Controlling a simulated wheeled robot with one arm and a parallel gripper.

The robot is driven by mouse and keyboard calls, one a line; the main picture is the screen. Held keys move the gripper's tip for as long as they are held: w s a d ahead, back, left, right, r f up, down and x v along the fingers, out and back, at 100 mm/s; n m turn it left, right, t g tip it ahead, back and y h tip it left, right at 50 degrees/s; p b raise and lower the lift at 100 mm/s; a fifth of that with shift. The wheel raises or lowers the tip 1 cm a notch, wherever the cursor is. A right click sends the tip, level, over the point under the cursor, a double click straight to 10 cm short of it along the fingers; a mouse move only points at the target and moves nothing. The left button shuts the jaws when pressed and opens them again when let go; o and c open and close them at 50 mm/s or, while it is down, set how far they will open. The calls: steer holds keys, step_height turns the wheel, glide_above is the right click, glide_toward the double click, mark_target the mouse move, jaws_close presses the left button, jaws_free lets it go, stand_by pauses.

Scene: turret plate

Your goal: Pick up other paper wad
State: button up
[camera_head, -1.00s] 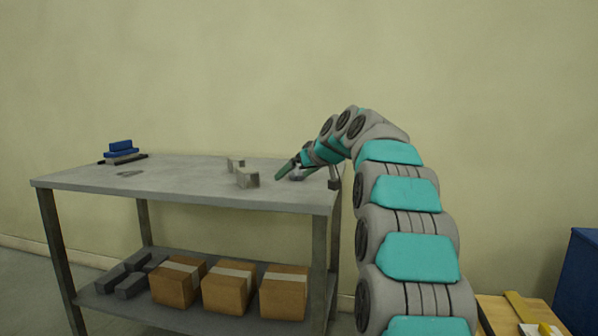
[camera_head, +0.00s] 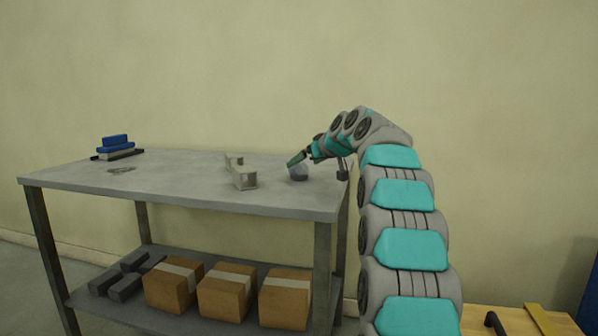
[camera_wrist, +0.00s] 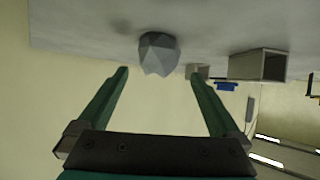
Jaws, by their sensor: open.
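A grey, faceted paper wad (camera_head: 298,173) lies on the grey table top (camera_head: 180,175) near its right end. It also shows in the wrist view (camera_wrist: 158,54), just beyond the fingertips and roughly centred between them. My gripper (camera_head: 295,159) is open and empty, a little above the wad in the head view. Its two green fingers are spread wide in the wrist view (camera_wrist: 158,73), and neither appears to touch the wad.
A grey bracket-like fixture (camera_head: 243,180) stands on the table left of the wad. A stack with blue pieces (camera_head: 115,142) sits at the back left, near a small flat item (camera_head: 121,170). The table's middle left is clear.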

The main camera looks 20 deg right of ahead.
mark_target(303, 164)
steer(key=shift+p+x, duration=0.3)
steer(key=shift+x, duration=2)
steer(key=shift+d+f, duration=0.1)
steer(key=shift+d, duration=0.1)
steer(key=shift+c, duration=0.2)
steer(key=c, duration=1.1)
steer(key=shift+c, duration=0.2)
